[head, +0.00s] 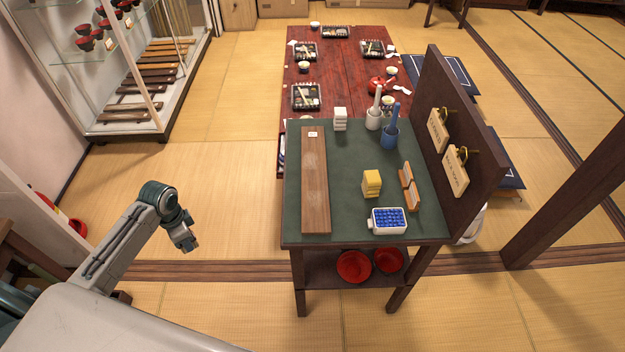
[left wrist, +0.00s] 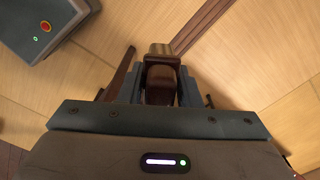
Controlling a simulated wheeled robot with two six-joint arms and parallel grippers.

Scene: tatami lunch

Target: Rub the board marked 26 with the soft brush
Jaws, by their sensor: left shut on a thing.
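A long brown board (head: 315,205) with a small white label (head: 312,134) lies on the green-topped stand (head: 343,215). The label is too small to read; pale dusty patches show along the board's middle. My left gripper (head: 186,243) hangs over the floor, left of the stand and apart from it. In the left wrist view its fingers (left wrist: 160,85) are shut on a dark brown thing with a tan end (left wrist: 160,49), which looks like the soft brush. The head view does not clearly show this held thing. My right gripper is out of view.
A white cup (head: 373,122) and a blue cup (head: 390,138) hold upright handles. A yellow block (head: 371,184), a white stack (head: 340,119) and a blue-filled dish (head: 388,221) share the stand. A dark panel (head: 463,125) bounds its right.

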